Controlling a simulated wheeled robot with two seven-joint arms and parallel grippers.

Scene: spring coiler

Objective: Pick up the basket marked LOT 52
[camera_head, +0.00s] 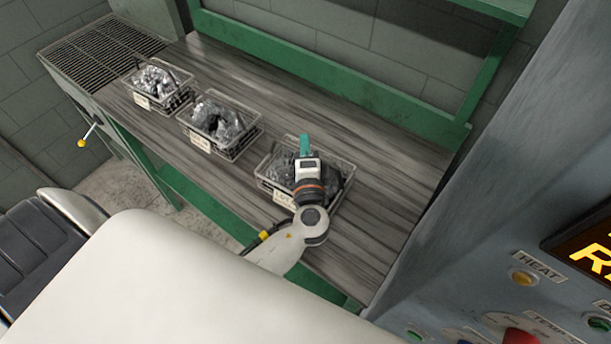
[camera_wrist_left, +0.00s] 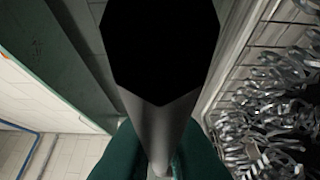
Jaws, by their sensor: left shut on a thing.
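Three wire baskets of shiny metal parts stand in a row on the bench: a left one (camera_head: 177,103), a middle one (camera_head: 237,150) and a right one (camera_head: 265,184). Each has a pale tag on its front; I cannot read the lot numbers. My left gripper (camera_head: 304,145) is over the right basket, its teal fingers at the far side. In the left wrist view the fingers (camera_wrist_left: 160,158) are shut on a grey bar with a dark end (camera_wrist_left: 160,115), seemingly that basket's handle. The basket's wire wall and coiled parts (camera_wrist_left: 275,115) show beside it. My right gripper is out of view.
The wooden bench top (camera_head: 390,165) is clear right of the baskets. A green frame (camera_head: 330,65) runs along its back. A grey machine panel with knobs (camera_head: 480,270) stands at the right. A dark grate (camera_head: 95,55) lies at the far left.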

